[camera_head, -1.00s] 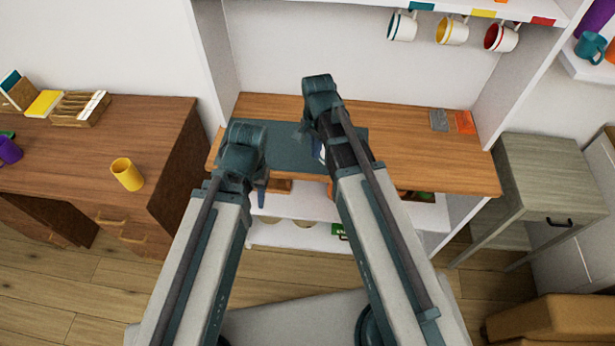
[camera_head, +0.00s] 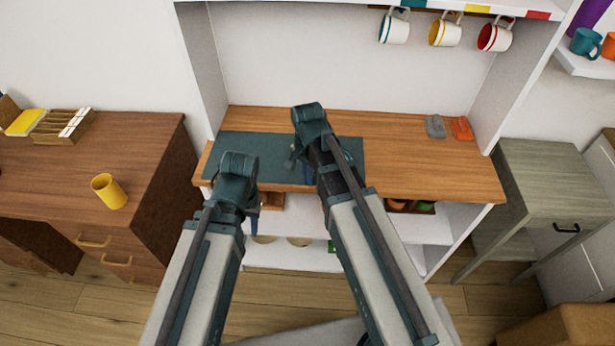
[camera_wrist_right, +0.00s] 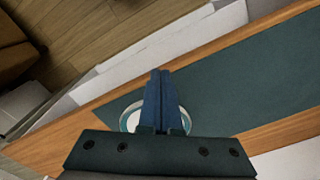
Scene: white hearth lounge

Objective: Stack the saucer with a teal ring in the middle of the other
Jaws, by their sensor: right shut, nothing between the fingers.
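A white saucer with a teal ring (camera_wrist_right: 127,120) lies by the edge of the dark teal mat in the right wrist view, partly hidden behind my right gripper (camera_wrist_right: 160,74). The right gripper's blue fingers are shut together with nothing between them, in front of the saucer in that view. I cannot tell whether a second saucer lies under it. In the head view my right arm hides that spot, and the right gripper (camera_head: 308,174) shows only in part. My left gripper (camera_head: 254,224) hangs at the counter's front edge, its fingers mostly hidden.
The dark teal mat (camera_head: 265,146) covers the left of the wooden counter (camera_head: 420,165); the counter's right half is mostly clear. Grey (camera_head: 435,127) and orange (camera_head: 461,129) items lie at the back right. Mugs (camera_head: 444,33) hang above. Shelves below hold dishes.

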